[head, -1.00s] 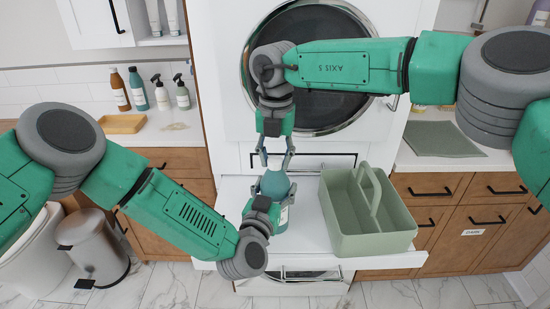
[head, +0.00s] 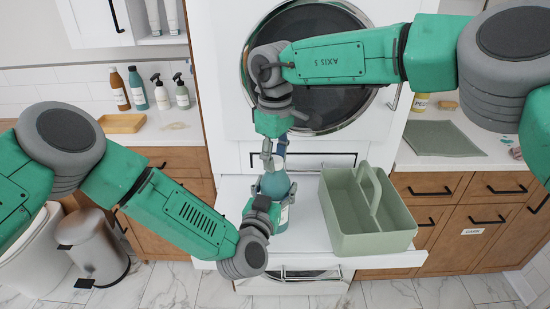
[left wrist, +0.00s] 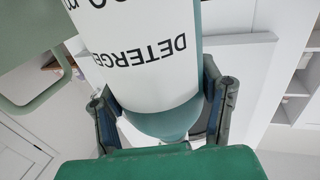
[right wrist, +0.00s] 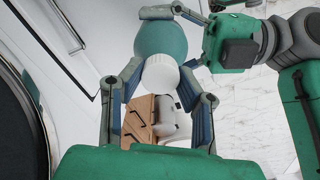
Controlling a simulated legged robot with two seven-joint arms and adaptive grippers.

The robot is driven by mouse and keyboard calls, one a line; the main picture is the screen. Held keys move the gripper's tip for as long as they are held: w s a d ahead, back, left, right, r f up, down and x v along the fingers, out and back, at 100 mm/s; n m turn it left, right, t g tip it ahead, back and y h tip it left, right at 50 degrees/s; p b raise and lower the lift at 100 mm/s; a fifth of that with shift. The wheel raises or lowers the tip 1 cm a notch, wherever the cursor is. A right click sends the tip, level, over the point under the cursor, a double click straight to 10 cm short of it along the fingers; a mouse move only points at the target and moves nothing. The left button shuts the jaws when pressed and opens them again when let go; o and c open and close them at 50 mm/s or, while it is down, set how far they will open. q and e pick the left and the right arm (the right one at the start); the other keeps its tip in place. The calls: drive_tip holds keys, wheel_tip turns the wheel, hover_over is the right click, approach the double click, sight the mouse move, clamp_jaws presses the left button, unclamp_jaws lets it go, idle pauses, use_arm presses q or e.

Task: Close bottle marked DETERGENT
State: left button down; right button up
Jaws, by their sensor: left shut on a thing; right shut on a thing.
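The DETERGENT bottle (head: 275,183), teal with a white label, stands upright on the white pull-out shelf. My left gripper (head: 272,192) is shut around its upper body. In the left wrist view the label (left wrist: 140,55) reads "DETERGE", and the fingers flank the bottle's shoulder. My right gripper (head: 273,160) comes from above and is shut on a white cap (right wrist: 162,73) at the bottle's top. In the right wrist view the cap lies between the fingers, in line with the teal bottle (right wrist: 160,38). I cannot tell how tightly the cap sits on the neck.
A green caddy (head: 365,243) with a handle stands right of the bottle on the shelf (head: 310,240). The washer door (head: 325,85) is behind my right arm. Several bottles and a wooden tray (head: 122,123) are on the left counter. A bin (head: 93,245) stands at left.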

drive_tip(key=shift+w+d+r, duration=0.1)
drive_tip(key=shift+w, duration=0.1)
drive_tip(key=o, duration=0.7)
drive_tip(key=shift+s, duration=0.1)
drive_tip(key=shift+r, duration=2.2)
drive_tip(key=shift+c, duration=0.5)
